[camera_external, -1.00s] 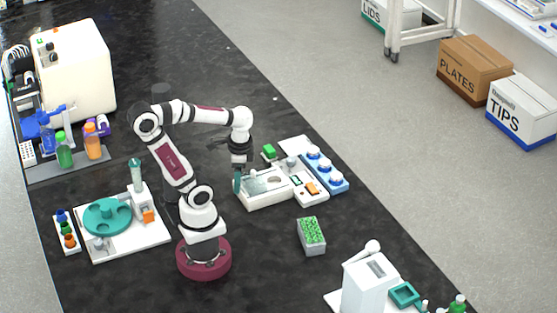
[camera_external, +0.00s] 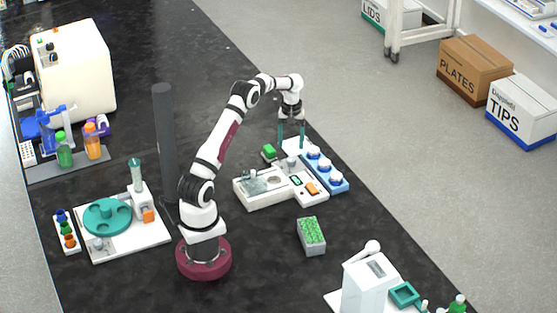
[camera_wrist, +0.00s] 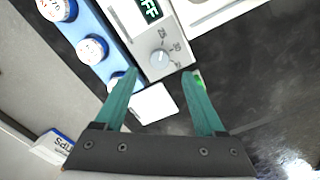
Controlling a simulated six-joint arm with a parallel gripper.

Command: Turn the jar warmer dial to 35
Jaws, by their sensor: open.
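The jar warmer is a white unit (camera_external: 310,197) with a dark display and a blue block (camera_external: 336,180) of several jars. In the external view the dial (camera_external: 291,161) is small, below my fingers. My gripper (camera_external: 291,147) is open and empty above the dial end of the warmer. In the wrist view my gripper (camera_wrist: 160,73) has its teal fingertips on either side of the dial, apparently apart from it.
A white flat piece (camera_wrist: 153,103) lies beside the dial end. A white scale-like device (camera_external: 262,198) adjoins the warmer. A box with green contents (camera_external: 311,234) stands nearer the front.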

